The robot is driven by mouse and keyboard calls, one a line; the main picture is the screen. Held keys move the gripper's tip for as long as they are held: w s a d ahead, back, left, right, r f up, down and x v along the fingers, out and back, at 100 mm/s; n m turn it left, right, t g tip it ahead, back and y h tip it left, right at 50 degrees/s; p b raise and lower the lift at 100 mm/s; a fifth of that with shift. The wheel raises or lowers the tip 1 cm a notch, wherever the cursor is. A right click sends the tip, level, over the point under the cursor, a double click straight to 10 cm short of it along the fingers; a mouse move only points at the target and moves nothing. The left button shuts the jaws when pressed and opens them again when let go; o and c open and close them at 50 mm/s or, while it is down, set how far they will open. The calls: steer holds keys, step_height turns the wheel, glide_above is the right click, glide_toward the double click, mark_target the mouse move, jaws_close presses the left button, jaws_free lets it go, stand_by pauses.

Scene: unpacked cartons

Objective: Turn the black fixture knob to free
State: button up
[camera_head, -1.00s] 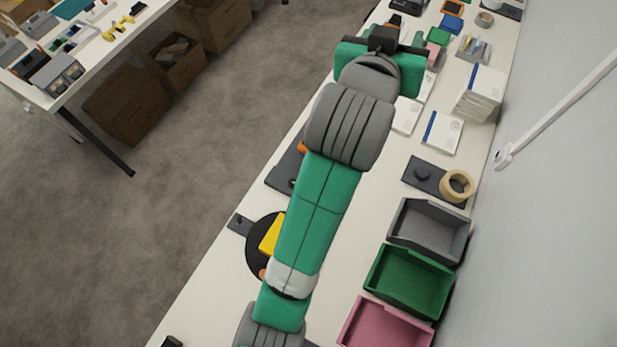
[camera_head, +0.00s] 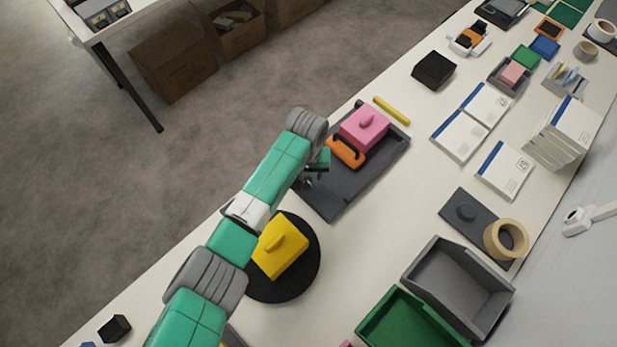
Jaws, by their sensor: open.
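My gripper (camera_head: 316,172) shows only in part, behind my wrist, above the left edge of a dark grey tray. It is open, with nothing visible between its fingers. A black round turntable (camera_head: 295,283) carries a yellow block with a raised handle (camera_head: 280,246).
The dark grey tray (camera_head: 345,193) holds a pink block (camera_head: 364,128) and an orange handled piece (camera_head: 345,153). A tape roll (camera_head: 506,239), grey bin (camera_head: 458,285) and green bin (camera_head: 405,325) stand right. The table middle is clear.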

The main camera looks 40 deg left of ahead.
mark_target(307, 180)
step_height(307, 180, down, 4)
steer(key=shift+r+b, duration=0.15)
steer(key=shift+b, duration=0.25)
steer(key=shift+w, duration=0.1)
steer(key=c, duration=1)
